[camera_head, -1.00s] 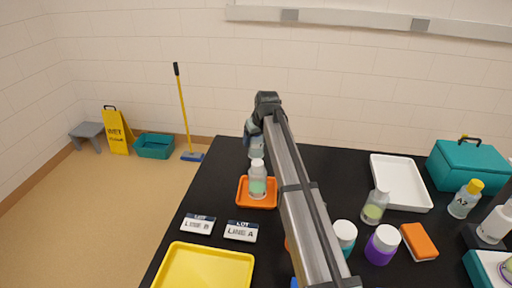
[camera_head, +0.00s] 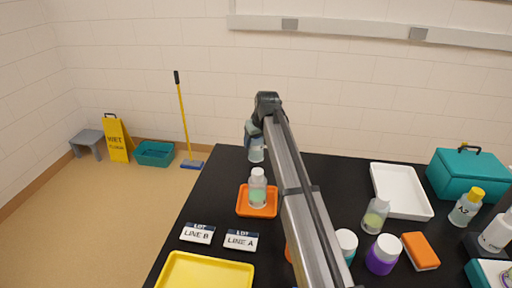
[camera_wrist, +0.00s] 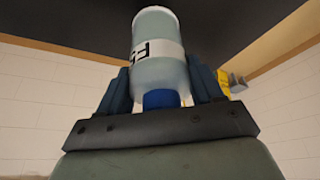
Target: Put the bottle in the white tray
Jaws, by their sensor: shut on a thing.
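My gripper (camera_head: 252,128) is at the far end of my arm, near the back left of the black table. It is shut on a pale translucent bottle (camera_head: 256,151), which hangs below it, roughly upright. In the wrist view the bottle (camera_wrist: 158,66) sits between the blue fingers, with its blue cap toward the gripper and a white label, partly readable. I cannot tell whether its base touches the table. The white tray (camera_head: 399,188) is empty at the back right of the table, well to the right of the gripper.
An orange tray (camera_head: 243,208) with a green-filled bottle (camera_head: 258,190) stands in front of the held bottle. A teal case (camera_head: 468,175) is right of the white tray, and a green-yellow bottle (camera_head: 375,217) is at its front left. My arm hides the middle.

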